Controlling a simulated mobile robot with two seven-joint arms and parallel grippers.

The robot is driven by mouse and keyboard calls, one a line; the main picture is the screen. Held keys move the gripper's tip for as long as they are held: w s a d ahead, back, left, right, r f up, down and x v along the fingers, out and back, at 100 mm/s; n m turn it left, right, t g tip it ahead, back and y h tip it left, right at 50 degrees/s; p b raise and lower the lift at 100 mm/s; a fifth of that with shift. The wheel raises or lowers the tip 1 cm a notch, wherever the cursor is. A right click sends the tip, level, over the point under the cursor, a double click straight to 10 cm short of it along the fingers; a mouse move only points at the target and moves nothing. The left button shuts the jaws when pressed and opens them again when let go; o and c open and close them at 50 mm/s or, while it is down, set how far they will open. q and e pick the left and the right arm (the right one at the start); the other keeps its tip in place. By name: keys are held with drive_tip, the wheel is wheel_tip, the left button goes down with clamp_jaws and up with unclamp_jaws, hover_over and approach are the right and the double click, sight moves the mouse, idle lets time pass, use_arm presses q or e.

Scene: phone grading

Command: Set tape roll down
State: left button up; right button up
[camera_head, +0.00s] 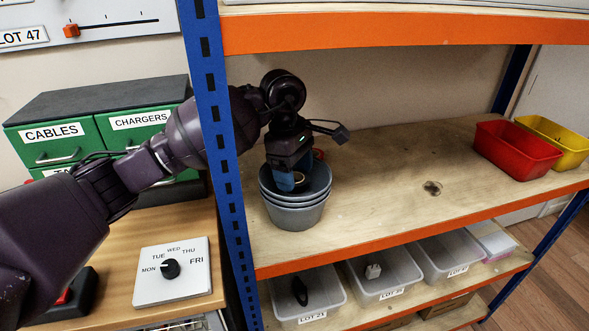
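My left gripper (286,174) points down into the top of a stack of grey-blue bowls (295,216) on the wooden middle shelf. A blue piece shows just below the gripper body, inside the top bowl. Beside it is a small round ring with a pale centre (300,178), which looks like the tape roll. The bowl rim and the gripper hide much of it. I cannot tell whether the fingers grip it or whether it touches the bowl. My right gripper is not in view.
A blue shelf post (214,120) stands in front of my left arm. A small red-orange thing (318,154) shows behind the bowls. Red (515,153) and yellow (565,147) bins stand at the shelf's right. The shelf middle (400,190) is clear. Labelled clear bins sit below.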

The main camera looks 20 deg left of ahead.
use_arm(q)
drive_tip(key=o, duration=0.4)
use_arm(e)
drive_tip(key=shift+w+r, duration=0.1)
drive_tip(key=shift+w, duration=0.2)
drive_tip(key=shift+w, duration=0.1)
use_arm(q)
drive_tip(key=shift+r, duration=0.35)
wheel_tip(320, 180, up, 6)
drive_tip(key=shift+r+p, duration=0.15)
drive_tip(key=shift+p, duration=1.1)
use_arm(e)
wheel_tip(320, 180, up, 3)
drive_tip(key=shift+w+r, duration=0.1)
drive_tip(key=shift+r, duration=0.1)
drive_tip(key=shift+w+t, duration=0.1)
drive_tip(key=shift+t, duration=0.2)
